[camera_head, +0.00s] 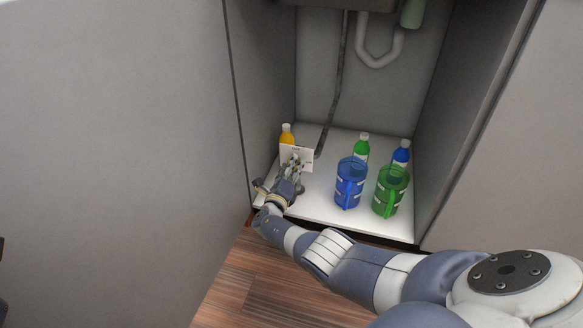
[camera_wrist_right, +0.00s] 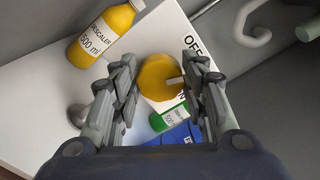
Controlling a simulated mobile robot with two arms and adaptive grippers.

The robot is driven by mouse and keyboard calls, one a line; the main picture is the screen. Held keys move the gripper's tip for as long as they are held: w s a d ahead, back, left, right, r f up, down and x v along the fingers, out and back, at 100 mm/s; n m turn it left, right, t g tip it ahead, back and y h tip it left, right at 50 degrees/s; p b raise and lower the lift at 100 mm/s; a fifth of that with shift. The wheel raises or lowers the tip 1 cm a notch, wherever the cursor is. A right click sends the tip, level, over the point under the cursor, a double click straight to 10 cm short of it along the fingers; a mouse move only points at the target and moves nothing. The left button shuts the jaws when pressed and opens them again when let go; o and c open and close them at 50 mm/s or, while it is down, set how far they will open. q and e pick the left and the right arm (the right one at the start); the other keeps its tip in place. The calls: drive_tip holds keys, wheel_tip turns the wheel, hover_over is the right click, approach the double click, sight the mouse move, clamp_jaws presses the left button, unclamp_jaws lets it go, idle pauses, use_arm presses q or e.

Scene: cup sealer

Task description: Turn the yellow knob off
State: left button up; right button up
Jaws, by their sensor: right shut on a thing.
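The yellow knob (camera_wrist_right: 158,76) shows in the right wrist view on the face of a white box (camera_wrist_right: 168,22). A pale mark on the knob sits at its right side. The lettering "OFF" is above and right of it; a partly hidden letter is just below the mark. My right gripper (camera_wrist_right: 157,85) is shut on the knob, one finger on each side. In the head view the white box (camera_head: 303,153) stands at the cabinet's left, with my right gripper (camera_head: 292,164) at its front; the knob is hidden there. My left gripper is not in view.
A yellow descaler bottle (camera_head: 287,134) stands behind the box. A green bottle (camera_head: 361,147), blue bottle (camera_head: 401,154), blue pitcher (camera_head: 347,189) and green pitcher (camera_head: 388,195) stand to the right. The left cabinet wall is close to my wrist. Pipes (camera_head: 380,61) hang above.

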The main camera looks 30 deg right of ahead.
drive_tip(key=shift+f+n, duration=0.1)
drive_tip(key=shift+n, duration=2)
drive_tip(key=o, duration=1.1)
drive_tip(key=shift+c, duration=0.2)
drive_tip(key=shift+s+a, duration=0.1)
drive_tip(key=shift+a, duration=0.1)
drive_tip(key=v, duration=1.1)
drive_tip(key=shift+s+a, duration=0.25)
